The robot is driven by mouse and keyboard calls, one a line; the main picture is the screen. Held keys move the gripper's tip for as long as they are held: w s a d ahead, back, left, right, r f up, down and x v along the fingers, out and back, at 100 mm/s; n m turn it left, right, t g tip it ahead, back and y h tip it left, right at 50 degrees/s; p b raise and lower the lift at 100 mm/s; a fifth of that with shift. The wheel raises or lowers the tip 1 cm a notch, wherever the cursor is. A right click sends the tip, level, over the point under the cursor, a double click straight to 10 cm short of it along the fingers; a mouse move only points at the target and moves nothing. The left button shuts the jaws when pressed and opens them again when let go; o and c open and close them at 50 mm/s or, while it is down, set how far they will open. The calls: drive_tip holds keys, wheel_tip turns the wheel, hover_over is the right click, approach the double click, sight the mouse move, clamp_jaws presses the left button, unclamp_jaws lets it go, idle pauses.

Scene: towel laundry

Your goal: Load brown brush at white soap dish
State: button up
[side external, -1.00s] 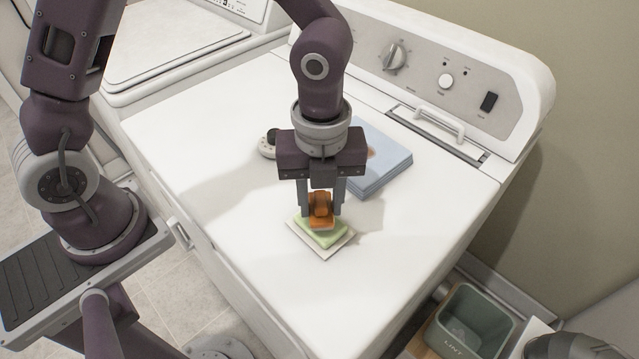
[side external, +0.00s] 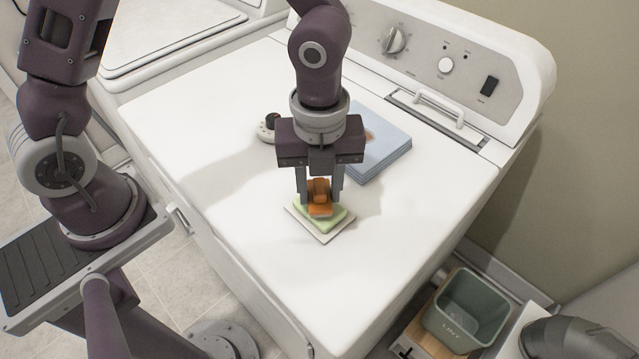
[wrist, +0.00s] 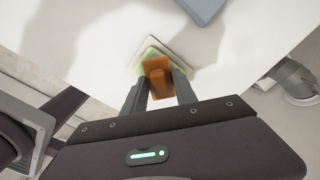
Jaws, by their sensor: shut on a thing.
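The brush is orange-brown (side external: 319,195) and sits between the fingers of my gripper (side external: 320,200). It also shows in the wrist view (wrist: 157,76) between the two fingertips (wrist: 158,90). My gripper points down and is shut on the brush. Directly below is a pale green block (side external: 337,213), like soap, on a flat white square dish (side external: 322,238). The green block and the white dish rim (wrist: 181,47) also show in the wrist view, partly hidden by the brush. The brush is over the green block; I cannot tell whether they touch.
A folded light blue towel stack (side external: 380,150) lies behind and right of my gripper. A small white object with a dark knob (side external: 268,128) is behind left. A grey-green lint bin (side external: 468,309) stands below the right edge. The white top's front is clear.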

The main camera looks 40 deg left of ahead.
sight(320, 187)
drive_tip(key=shift+f, duration=0.5)
idle(1.0)
drive_tip(key=shift+r, duration=3.55)
